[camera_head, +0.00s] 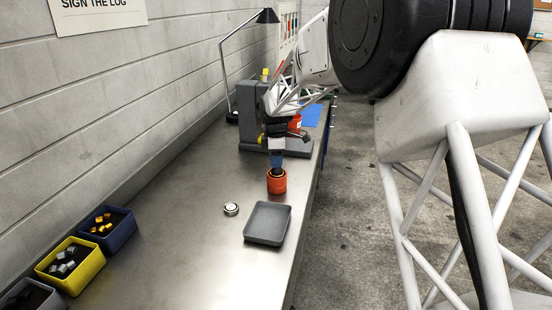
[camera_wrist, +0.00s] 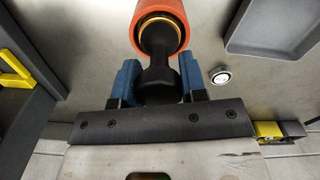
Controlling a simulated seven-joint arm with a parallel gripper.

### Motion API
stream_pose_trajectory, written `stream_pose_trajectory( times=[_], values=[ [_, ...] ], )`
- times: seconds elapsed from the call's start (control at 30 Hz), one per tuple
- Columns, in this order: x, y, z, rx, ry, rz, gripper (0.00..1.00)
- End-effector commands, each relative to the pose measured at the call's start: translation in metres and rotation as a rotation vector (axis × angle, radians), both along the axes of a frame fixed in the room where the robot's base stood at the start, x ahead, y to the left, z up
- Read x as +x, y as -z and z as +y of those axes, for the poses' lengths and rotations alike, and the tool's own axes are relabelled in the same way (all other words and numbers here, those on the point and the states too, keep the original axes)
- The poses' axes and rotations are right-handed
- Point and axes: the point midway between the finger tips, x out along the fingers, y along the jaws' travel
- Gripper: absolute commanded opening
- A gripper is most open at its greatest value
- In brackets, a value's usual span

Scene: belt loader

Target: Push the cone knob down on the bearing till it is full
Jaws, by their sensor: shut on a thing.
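The black cone knob (camera_wrist: 158,85) sits between the blue fingers of my gripper (camera_wrist: 158,68), which is shut on it. The knob's narrower neck runs into an orange cup (camera_wrist: 180,12) with a brass-coloured ring inside its mouth. In the head view the orange cup (camera_head: 277,184) stands upright on the bench, with my gripper (camera_head: 277,160) directly above it. No bearing can be made out inside the cup; the knob and rim hide the interior. A small round silver piece, perhaps a bearing, lies on the bench (camera_head: 231,209) and also shows in the wrist view (camera_wrist: 221,75).
A grey tray (camera_head: 267,224) lies just in front of the cup. A grey machine (camera_head: 252,115) and a lamp (camera_head: 226,75) stand behind. Blue (camera_head: 92,237) and yellow (camera_head: 50,272) bins with small parts line the wall. The bench middle is clear.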

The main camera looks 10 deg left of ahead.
Motion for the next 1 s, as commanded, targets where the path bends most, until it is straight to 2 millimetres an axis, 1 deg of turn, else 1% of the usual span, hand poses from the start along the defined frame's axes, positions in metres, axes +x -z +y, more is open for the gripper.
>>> stream_pose_trajectory(
  times=[0.03,0.27,0.47,1.0],
  values=[
    [0.0,0.003,0.0,-0.001,0.0,0.003,0.14],
    [-0.001,0.003,0.0,-0.002,0.0,0.003,0.14],
    [-0.001,0.001,0.0,-0.002,0.0,0.004,0.14],
    [0.0,-0.027,0.0,0.0,0.0,0.001,0.14]
  ],
)
